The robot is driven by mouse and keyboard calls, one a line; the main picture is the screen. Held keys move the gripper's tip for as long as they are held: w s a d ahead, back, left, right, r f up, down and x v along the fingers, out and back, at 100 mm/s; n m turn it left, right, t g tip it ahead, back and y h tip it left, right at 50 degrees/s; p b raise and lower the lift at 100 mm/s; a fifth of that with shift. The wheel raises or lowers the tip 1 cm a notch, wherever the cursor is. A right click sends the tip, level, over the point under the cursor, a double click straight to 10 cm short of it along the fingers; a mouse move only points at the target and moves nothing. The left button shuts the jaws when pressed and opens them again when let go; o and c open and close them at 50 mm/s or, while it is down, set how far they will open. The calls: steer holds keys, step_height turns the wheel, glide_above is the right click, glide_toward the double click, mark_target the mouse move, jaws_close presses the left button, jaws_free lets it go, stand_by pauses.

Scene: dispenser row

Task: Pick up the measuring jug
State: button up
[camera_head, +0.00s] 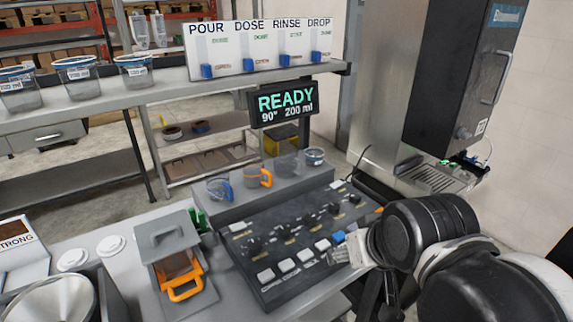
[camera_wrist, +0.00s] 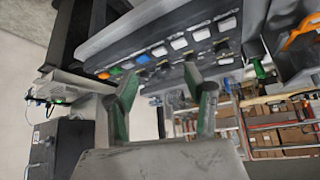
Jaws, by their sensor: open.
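Several small clear vessels stand in a row on the grey ledge (camera_head: 270,192) behind the control panel in the head view. One is a clear jug with a blue handle (camera_head: 220,189), and beside it is one with an orange handle (camera_head: 259,177). Two plainer clear cups (camera_head: 287,165) (camera_head: 314,156) stand to their right. I cannot tell for sure which is the measuring jug. My gripper (camera_wrist: 165,88) is open and empty in the wrist view, its two fingers apart in front of the panel. In the head view it is at the lower right, away from the vessels, partly hidden by my arm.
The control panel (camera_head: 293,241) with knobs and buttons lies in front of the ledge. A grey bin with an orange handle (camera_head: 174,262) stands left of it. A dispenser machine (camera_head: 461,72) is at the right. Labelled tubs (camera_head: 77,77) stand on the back shelf. A READY screen (camera_head: 284,103) hangs behind.

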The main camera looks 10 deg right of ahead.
steer(key=shift+o, duration=0.5)
steer(key=o, duration=0.9)
steer(key=shift+c, duration=0.2)
